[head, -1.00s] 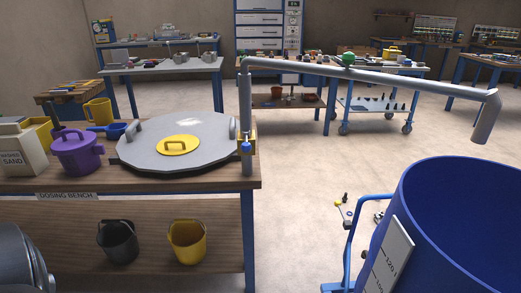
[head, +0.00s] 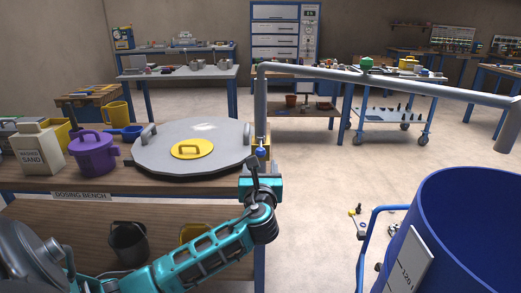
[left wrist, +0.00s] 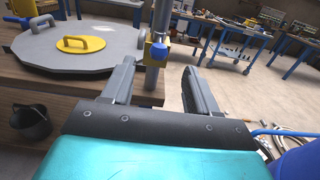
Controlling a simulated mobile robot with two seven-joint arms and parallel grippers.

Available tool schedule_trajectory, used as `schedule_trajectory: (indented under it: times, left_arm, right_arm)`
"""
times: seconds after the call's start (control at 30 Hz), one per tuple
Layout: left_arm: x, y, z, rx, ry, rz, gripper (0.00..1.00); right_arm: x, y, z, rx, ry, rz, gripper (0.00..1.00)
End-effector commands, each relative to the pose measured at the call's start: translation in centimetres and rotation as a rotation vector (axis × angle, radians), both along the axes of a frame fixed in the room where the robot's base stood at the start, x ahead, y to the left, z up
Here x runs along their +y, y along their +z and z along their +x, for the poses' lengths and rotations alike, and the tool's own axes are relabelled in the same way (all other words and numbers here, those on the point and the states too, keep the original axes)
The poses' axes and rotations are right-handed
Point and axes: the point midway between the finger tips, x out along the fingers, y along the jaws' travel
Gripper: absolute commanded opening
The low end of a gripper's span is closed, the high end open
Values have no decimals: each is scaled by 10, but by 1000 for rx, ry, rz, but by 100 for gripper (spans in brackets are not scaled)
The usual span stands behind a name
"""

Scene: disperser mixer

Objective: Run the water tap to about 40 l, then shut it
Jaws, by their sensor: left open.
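The water tap is a grey upright pipe (head: 260,105) at the bench's right edge. Its long arm (head: 430,82) reaches right to a downturned spout (head: 506,128) near the blue drum (head: 470,225). A blue knob (head: 261,151) sits on the post's yellow fitting; it also shows in the left wrist view (left wrist: 158,52). My left gripper (head: 254,168) is open, just below and in front of the knob. In the left wrist view its fingers (left wrist: 155,78) straddle the post's line with nothing gripped. The drum's inside bottom and any water level are hidden. My right gripper is out of view.
The dosing bench (head: 80,195) carries a round grey lid (head: 190,165), a purple pot (head: 95,153) and a sand container (head: 38,150). Buckets (head: 128,240) stand on its lower shelf. A blue trolley handle (head: 370,225) rises beside the drum. Floor between bench and drum is open.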

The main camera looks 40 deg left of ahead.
Motion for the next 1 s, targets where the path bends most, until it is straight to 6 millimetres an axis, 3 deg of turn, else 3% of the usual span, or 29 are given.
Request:
schedule_trajectory:
  times: [0.3,0.5,1.0]
  left_arm:
    - [42,-1,51,-3,2,-5,59]
    - [61,-1,74,-3,-1,-7,59]
    - [71,-1,87,-1,-3,-8,59]
  right_arm:
    - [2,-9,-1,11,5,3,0]
    - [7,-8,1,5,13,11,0]
    - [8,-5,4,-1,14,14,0]
